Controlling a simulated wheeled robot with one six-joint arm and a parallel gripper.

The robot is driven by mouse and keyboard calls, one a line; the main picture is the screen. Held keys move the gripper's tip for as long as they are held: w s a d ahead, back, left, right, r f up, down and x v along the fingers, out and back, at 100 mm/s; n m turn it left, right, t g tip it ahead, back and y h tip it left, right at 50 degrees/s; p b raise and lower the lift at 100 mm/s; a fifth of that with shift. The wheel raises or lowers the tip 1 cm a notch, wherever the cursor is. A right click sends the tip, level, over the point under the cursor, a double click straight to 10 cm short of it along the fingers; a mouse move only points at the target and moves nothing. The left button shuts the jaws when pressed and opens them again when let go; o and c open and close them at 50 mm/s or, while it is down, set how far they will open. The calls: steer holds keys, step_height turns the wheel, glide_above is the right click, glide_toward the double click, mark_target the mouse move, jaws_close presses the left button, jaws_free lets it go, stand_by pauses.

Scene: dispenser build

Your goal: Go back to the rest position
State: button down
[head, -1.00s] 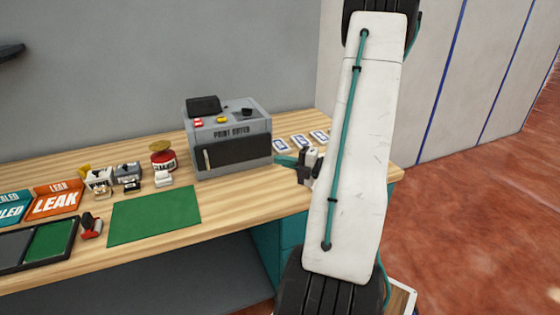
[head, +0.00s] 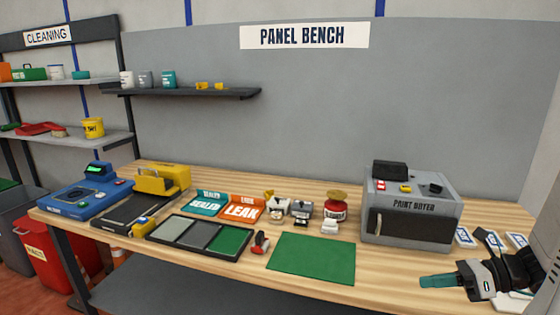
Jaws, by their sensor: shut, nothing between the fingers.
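My gripper (head: 437,281) is at the lower right of the head view, with its teal fingers pointing left. The fingers are together and empty. It appears over the right part of the wooden bench (head: 385,290), in front of the grey paint dryer (head: 410,212). I cannot tell its exact height above the bench top. Part of my arm shows at the right edge; the rest of it is out of view.
A green mat (head: 312,258) lies left of my gripper. White cards (head: 465,237) lie right of the dryer. A tray with compartments (head: 200,237), LEAK sign (head: 242,212), yellow machine (head: 163,180) and blue scale (head: 88,197) stand further left. A wall shelf (head: 185,93) hangs behind.

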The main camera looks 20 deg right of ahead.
steer(key=s+a+r+n+g+h, duration=0.2)
steer(key=a+n, duration=0.4)
steer(key=n, duration=0.4)
steer(key=s+a+r+n+g+h, duration=0.2)
steer(key=s+a+r+n+h, duration=0.2)
steer(key=n, duration=0.6)
steer(key=s+a+r+n+g+h, duration=0.2)
steer(key=a+r+n+h, duration=0.3)
steer(key=n, duration=0.5)
steer(key=s+a+r, duration=0.1)
steer(key=a+r, duration=0.1)
steer(key=a, duration=0.1)
steer(key=shift+s+a+r, duration=0.2)
steer(key=shift+a+r, duration=0.1)
steer(key=shift+r, duration=0.05)
